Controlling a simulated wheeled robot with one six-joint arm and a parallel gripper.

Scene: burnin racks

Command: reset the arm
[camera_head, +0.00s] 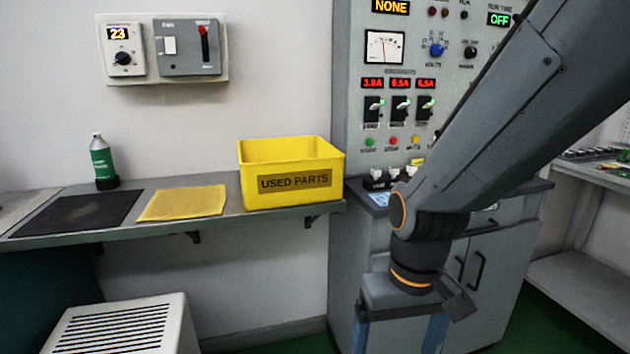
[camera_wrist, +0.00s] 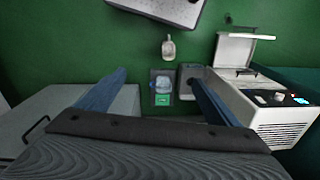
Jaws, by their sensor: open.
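My arm (camera_head: 500,120) reaches down from the upper right in the head view, in front of the grey cabinet with the control panel. My gripper (camera_head: 398,335) hangs at its end, pointing down, with two blue fingers apart and nothing between them. The wrist view also shows the open gripper (camera_wrist: 157,82), its fingers spread over the green floor. The fingertips are near the lower edge of the head view. No object touches the fingers in either view.
A yellow USED PARTS bin (camera_head: 290,190), a yellow mat (camera_head: 183,203), a black mat (camera_head: 80,213) and a green bottle (camera_head: 102,163) are on the wall shelf. The control panel (camera_head: 385,100) stands behind my arm. The wrist view shows a white open-lidded machine (camera_wrist: 255,105) at right.

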